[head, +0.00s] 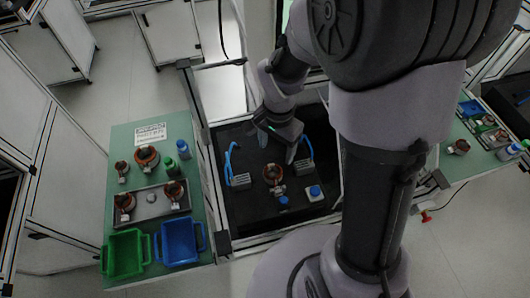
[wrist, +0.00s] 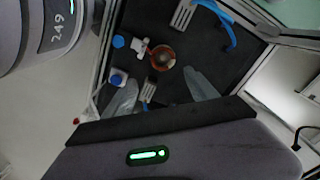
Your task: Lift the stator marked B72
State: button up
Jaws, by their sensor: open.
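A copper-coloured stator (head: 273,174) sits on the black test bench (head: 240,205) at the centre. It also shows in the wrist view (wrist: 162,57), beyond my fingers. Several more stators are on the green table at left, including a larger one (head: 147,156), a small one (head: 122,169) and two on a grey tray (head: 150,212), at its left (head: 124,202) and right (head: 173,191). No B72 marking is readable on any of them. My gripper (head: 277,148) is open and empty above the bench, just behind the central stator. Its spread fingers show in the wrist view (wrist: 160,80).
Blue hoses and grey blocks (head: 240,181) flank the bench stator; a blue-button box (head: 314,193) is at right. The left table holds a green bin (head: 125,254), a blue bin (head: 180,242) and bottles (head: 183,150). Frame posts surround the bench. A right-hand table (head: 480,150) holds more parts.

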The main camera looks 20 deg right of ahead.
aim_at(273, 174)
jog(key=f+b, duration=0.1)
jog(key=f, duration=0.4)
jog(key=f+b, duration=0.1)
jog(key=f, duration=0.4)
jog(key=f+b, duration=0.1)
jog(key=f, duration=0.4)
jog(key=shift+w+a, duration=0.15)
jog(key=shift+w, duration=0.25)
grip_shut()
